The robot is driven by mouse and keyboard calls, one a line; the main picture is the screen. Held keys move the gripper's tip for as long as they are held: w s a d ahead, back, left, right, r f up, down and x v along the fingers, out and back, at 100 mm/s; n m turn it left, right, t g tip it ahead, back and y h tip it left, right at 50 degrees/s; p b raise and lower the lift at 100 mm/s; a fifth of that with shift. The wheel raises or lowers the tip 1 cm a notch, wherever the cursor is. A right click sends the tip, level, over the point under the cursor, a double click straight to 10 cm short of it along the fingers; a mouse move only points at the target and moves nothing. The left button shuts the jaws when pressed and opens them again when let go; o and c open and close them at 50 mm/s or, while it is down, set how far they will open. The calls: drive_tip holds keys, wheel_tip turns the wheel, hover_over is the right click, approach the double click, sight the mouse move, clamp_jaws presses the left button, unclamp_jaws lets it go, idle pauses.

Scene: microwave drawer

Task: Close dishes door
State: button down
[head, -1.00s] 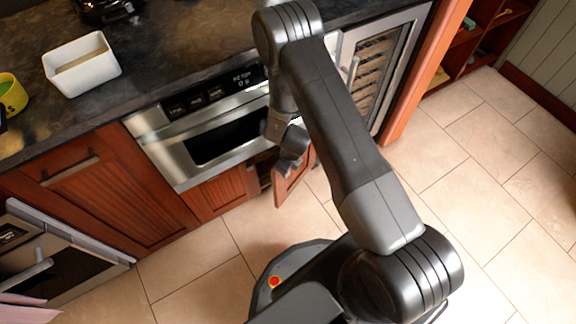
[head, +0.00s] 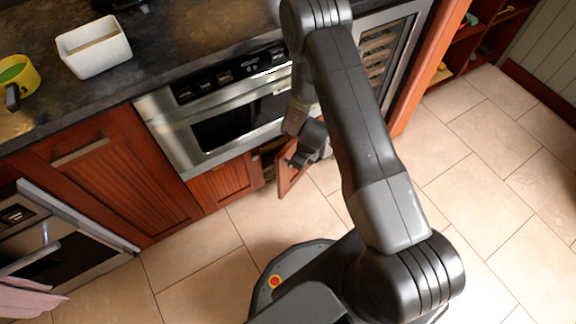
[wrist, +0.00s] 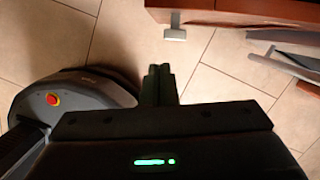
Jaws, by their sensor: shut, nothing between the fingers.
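The small red-brown wooden door (head: 288,180) stands ajar below the microwave drawer, right of a closed wooden panel. A dark gap into the cabinet shows at its left. My gripper (head: 297,160) is in front of the door's upper part and hides some of it. In the wrist view my gripper (wrist: 158,72) is shut with nothing between its fingers. Red-brown wood (wrist: 235,14) with a pale handle (wrist: 175,33) lies beyond the fingertips there, apart from them. I cannot tell in the head view whether the gripper touches the door.
The steel microwave drawer (head: 225,118) is above the door, under a dark countertop (head: 165,55). A glass-fronted cooler (head: 400,50) stands to the right. An oven (head: 75,250) with a pink towel (head: 25,298) is at lower left. The tiled floor (head: 470,180) at right is clear.

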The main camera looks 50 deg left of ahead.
drive_tip(key=s+p+v, duration=0.1)
drive_tip(key=v, duration=0.7)
drive_tip(key=d+f+g+y+b, duration=0.2)
drive_tip(key=d+f+g+b, duration=0.15)
drive_tip(key=d+b, duration=0.4)
drive_tip(key=m+t+y+b, duration=0.1)
drive_tip(key=t+y+b, duration=0.1)
drive_tip(key=y+b, duration=0.25)
approach(285, 158)
drive_tip(key=x, duration=0.4)
drive_tip(key=shift+s+f+b, duration=0.1)
drive_tip(key=shift+f+b, duration=0.2)
drive_tip(key=shift+f, duration=0.2)
drive_tip(key=shift+s+a, duration=0.2)
drive_tip(key=shift+a, duration=0.45)
